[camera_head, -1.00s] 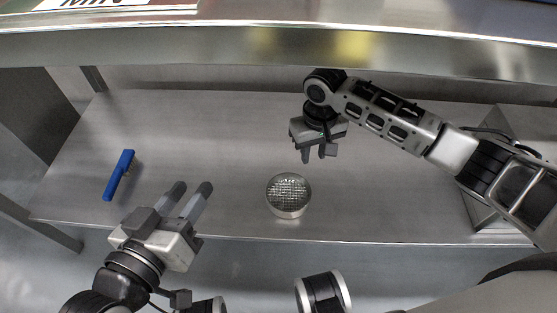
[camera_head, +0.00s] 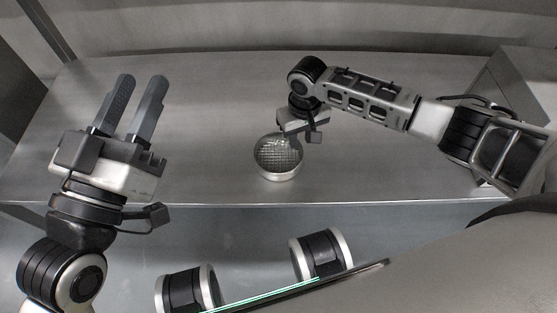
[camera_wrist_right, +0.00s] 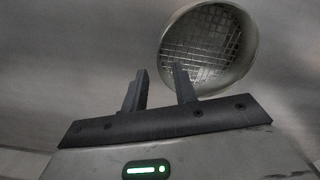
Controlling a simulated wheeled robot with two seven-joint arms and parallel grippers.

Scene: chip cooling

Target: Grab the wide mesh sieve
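The wide mesh sieve (camera_head: 279,172) is a round metal bowl with a mesh inside, sitting on the steel counter. It also shows in the right wrist view (camera_wrist_right: 208,48), at the upper right. My right gripper (camera_head: 304,137) is at the sieve's far right rim. In the right wrist view its two fingers (camera_wrist_right: 159,70) are apart, one outside the rim and one overlapping the mesh, so the rim wall appears between them. Contact cannot be told. My left gripper (camera_head: 141,82) is open and empty, well to the left of the sieve, fingers pointing away from me.
The steel counter (camera_head: 215,120) is bare between my left gripper and the sieve. Its front edge (camera_head: 350,204) runs just in front of the sieve. A metal box-like unit (camera_head: 515,80) stands at the right end.

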